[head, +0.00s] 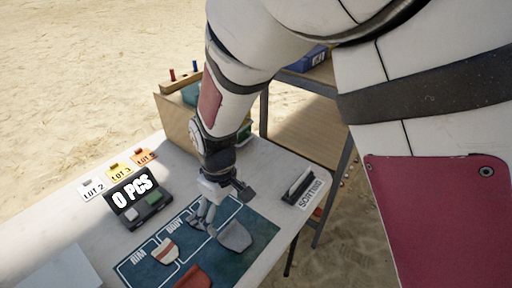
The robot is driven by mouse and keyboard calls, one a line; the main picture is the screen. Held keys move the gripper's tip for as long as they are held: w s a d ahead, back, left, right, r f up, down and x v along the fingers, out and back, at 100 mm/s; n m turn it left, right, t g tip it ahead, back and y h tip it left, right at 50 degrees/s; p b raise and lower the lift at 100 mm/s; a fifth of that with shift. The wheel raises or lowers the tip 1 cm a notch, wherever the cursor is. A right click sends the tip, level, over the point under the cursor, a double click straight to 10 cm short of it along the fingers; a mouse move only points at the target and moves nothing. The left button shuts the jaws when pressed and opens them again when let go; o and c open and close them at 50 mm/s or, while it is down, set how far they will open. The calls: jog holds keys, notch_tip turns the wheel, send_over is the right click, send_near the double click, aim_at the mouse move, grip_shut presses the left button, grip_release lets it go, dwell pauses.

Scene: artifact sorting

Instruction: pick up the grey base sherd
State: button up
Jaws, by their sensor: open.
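The grey base sherd (235,237) is a smooth grey piece lying on the dark teal mat (262,228) on the table. My gripper (207,222) points down over the mat, just left of the grey sherd in the head view. Its fingers are open and I see nothing held between them. The finger tips are small here, and I cannot tell whether they touch the sherd. My gripper and wrist hide part of the mat behind them.
A beige sherd with a red stripe (165,250) and an orange-red sherd (194,277) lie left and in front on the mat. A "0 PCS" display (132,191), lot cards (119,172), a wooden crate (176,122) and a "SORTING" sign (311,194) stand around it.

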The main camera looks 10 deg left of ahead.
aim_at(229, 230)
jog(key=shift+f+b, duration=0.35)
jog(key=shift+f, duration=3.5)
jog(key=c, duration=1.3)
